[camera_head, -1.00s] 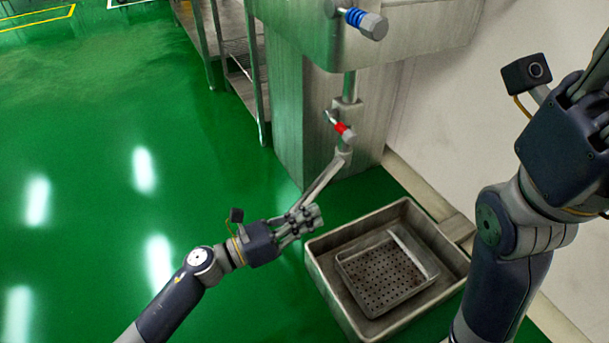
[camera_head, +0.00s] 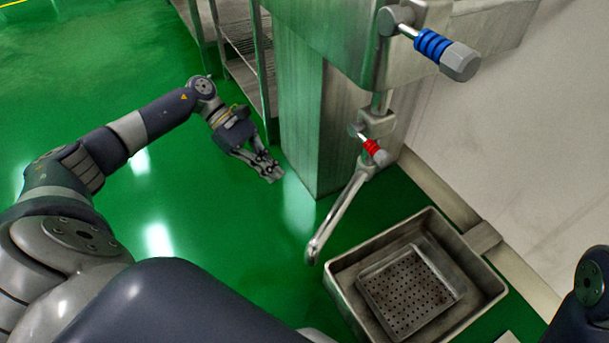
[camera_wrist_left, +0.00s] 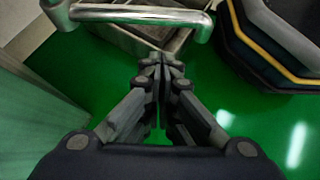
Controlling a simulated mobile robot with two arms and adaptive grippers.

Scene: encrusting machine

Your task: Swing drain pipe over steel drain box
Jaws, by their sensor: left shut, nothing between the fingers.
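The drain pipe (camera_head: 338,218) is a bare metal tube slanting down and left from below the red-handled valve (camera_head: 372,149). Its free end hangs over the green floor, just left of the steel drain box (camera_head: 385,246), outside its rim. My left gripper (camera_head: 272,174) is shut and empty, left of the pipe and apart from it. In the left wrist view its fingertips (camera_wrist_left: 161,63) are together, and the pipe (camera_wrist_left: 140,14) crosses the top beyond them, with part of the box behind. My right gripper is out of view.
A perforated tray (camera_head: 408,293) sits inside the box. The machine's steel column (camera_head: 300,130) stands behind the pipe, with a blue-ringed valve (camera_head: 433,45) above. A metal rack (camera_head: 240,50) stands behind my left gripper. The floor on the left is clear.

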